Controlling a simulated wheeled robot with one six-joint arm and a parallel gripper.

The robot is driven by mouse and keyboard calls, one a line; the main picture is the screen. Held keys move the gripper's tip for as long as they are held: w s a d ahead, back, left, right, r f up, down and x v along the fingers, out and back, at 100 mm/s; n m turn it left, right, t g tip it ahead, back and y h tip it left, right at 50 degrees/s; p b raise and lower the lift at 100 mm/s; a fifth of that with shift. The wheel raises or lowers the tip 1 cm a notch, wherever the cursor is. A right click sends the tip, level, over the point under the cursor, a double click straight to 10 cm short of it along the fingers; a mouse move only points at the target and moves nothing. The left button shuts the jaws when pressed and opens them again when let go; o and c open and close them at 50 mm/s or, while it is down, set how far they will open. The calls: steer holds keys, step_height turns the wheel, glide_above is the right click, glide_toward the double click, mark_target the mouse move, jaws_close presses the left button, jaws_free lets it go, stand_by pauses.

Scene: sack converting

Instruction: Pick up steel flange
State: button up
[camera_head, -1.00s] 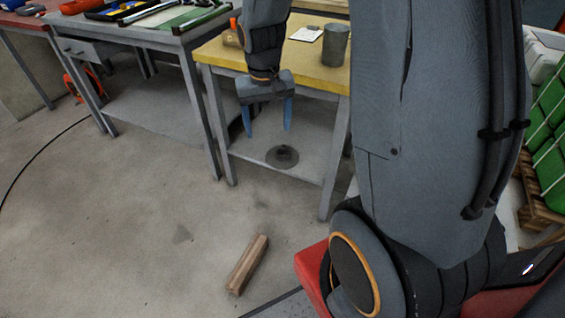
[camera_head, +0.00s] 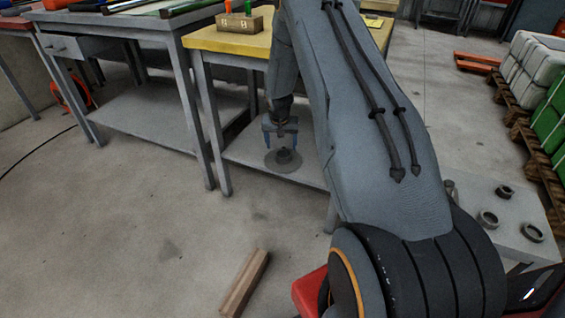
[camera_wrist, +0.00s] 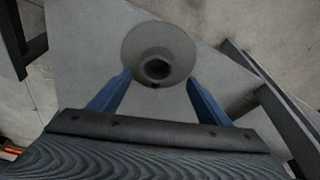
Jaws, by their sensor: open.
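The steel flange (camera_head: 283,161) is a grey round disc with a raised hub. It lies on the lower shelf (camera_head: 247,150) of the yellow-topped table. In the wrist view the flange (camera_wrist: 158,55) shows from above, with a dark hole in its hub. My gripper (camera_head: 281,146) is open and is down at the shelf, close over the flange. In the wrist view the blue fingertips (camera_wrist: 158,77) lie on either side of the flange's near part, with nothing visibly clamped. I cannot tell whether they touch it.
The yellow tabletop (camera_head: 230,40) is above the shelf, and its legs stand beside my arm. A grey workbench (camera_head: 150,28) is to the left. A wooden block (camera_head: 245,283) lies on the floor. A low grey table (camera_head: 500,215) with several rings is at the right.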

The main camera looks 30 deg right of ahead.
mark_target(283, 152)
steer(key=b+x, duration=0.1)
steer(key=x, duration=0.5)
steer(key=shift+d+f+b, duration=0.2)
steer(key=shift+f+b, duration=0.15)
steer(key=shift+c, duration=0.4)
jaws_close()
steer(key=shift+r, duration=0.15)
